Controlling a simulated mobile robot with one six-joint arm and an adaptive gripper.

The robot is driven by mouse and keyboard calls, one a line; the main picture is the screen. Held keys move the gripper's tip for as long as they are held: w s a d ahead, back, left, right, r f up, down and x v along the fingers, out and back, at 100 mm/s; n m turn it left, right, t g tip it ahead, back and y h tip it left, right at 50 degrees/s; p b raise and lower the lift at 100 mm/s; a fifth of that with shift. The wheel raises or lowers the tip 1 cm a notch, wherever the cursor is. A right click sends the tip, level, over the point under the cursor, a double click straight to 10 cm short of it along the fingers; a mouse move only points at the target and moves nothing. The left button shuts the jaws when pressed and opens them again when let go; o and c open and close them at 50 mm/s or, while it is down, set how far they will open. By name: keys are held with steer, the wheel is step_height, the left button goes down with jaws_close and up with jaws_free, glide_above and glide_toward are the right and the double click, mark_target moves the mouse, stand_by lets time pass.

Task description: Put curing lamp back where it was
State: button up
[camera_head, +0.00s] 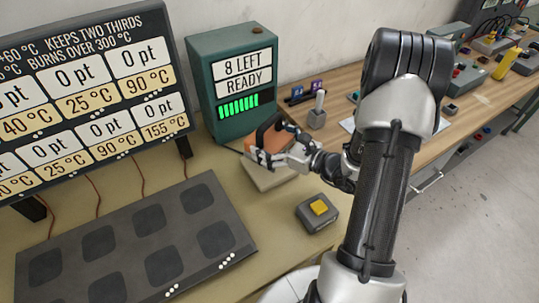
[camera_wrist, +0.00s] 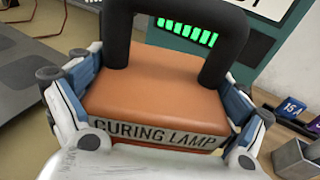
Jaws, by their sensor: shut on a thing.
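The curing lamp (camera_wrist: 150,95) is an orange block with a black handle and a label reading "CURING LAMP". It fills the middle of the wrist view. My gripper (camera_wrist: 150,110) is shut on it, with a finger against each side. In the head view, my gripper (camera_head: 272,152) holds the lamp (camera_head: 270,134) in front of the green box, at or just above a pale flat stand (camera_head: 268,178). My gripper hides part of the lamp there, and I cannot tell whether the lamp touches the stand.
The green box (camera_head: 228,125) reads "8 LEFT READY". A board of temperatures (camera_head: 90,80) stands left, behind a dark mat with several square pads (camera_head: 125,240). A grey box with a yellow button (camera_head: 318,211) sits right of the mat. A metal holder (camera_head: 317,117) stands behind.

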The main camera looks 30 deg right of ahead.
steer(key=shift+f+b, duration=0.75)
steer(key=shift+f, duration=1.4)
steer(key=shift+f, duration=0.15)
steer(key=o, duration=1.4)
steer(key=shift+r, duration=0.2)
steer(key=p+v, duration=0.2)
steer(key=v, duration=1)
steer(key=shift+p, duration=0.3)
